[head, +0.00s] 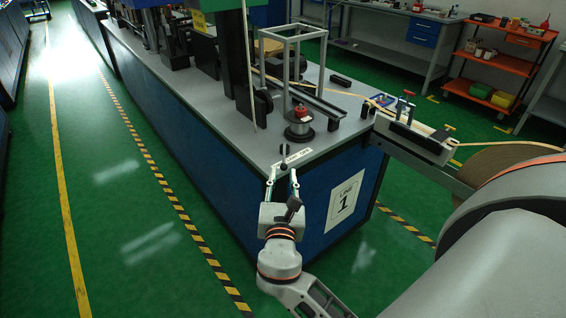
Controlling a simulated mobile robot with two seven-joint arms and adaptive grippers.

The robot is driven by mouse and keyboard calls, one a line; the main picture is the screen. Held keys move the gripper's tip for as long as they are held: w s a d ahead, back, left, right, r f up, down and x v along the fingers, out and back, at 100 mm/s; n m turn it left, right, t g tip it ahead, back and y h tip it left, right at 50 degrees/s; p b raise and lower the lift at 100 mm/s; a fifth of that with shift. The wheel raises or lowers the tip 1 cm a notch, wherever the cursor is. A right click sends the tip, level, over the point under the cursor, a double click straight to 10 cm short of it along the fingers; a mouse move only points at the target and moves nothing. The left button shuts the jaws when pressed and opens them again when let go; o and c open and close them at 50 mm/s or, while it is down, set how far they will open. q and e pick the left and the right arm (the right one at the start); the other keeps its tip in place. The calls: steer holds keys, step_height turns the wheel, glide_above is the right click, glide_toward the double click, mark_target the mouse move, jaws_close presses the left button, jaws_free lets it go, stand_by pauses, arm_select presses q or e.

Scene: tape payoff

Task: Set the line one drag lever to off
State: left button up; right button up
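My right gripper (282,172) is at the bench corner, just in front of the lever and label. Its two fingers are spread apart with nothing clearly between them. My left gripper is out of view.
A reel with a red top (300,122) stands behind the label, near a grey frame (306,50). A tape guide (410,133) and a large brown roll (500,165) are at the right. The green floor left of the bench is clear.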

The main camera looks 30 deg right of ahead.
mark_target(284, 167)
steer(key=x, duration=0.7)
steer(key=shift+d, duration=0.1)
steer(key=shift+w, duration=0.1)
jaws_close()
